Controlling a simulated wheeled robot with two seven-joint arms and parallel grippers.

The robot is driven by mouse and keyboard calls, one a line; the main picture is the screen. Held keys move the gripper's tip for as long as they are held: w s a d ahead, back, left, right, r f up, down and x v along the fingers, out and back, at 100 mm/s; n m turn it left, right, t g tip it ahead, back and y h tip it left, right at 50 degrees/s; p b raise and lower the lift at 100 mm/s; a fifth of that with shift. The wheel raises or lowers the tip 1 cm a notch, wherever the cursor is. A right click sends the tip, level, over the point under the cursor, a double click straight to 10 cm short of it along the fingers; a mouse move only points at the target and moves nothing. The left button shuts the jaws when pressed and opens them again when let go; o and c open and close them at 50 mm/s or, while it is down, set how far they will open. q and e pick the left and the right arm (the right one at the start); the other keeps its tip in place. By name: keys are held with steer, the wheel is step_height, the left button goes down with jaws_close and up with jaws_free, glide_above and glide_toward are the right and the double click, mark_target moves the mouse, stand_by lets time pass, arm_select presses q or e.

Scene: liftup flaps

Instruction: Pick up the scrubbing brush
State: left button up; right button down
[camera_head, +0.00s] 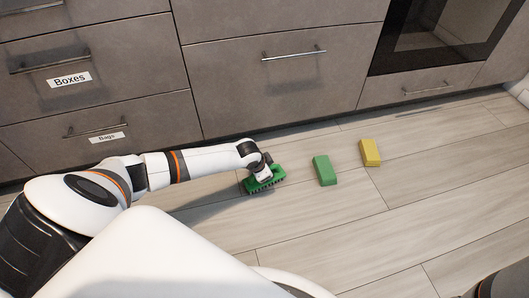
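The scrubbing brush (277,175) is green with dark bristles along its lower edge. It is at floor level in front of the lower drawers. My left arm reaches in from the left, and my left gripper (265,172) is right at the brush, covering part of its top. The fingers are too small and too hidden to tell whether they are closed on it. I cannot tell whether the brush rests on the floor or is slightly off it. My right gripper is not in view.
A green block (325,170) and a yellow block (370,152), both sponge-like, lie on the wooden floor (330,235) to the right of the brush. Grey drawers (280,85) stand close behind, some labelled. A dark oven (435,35) is at upper right. The floor in front is clear.

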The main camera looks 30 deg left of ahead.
arm_select(q)
jaws_close()
stand_by(0.3)
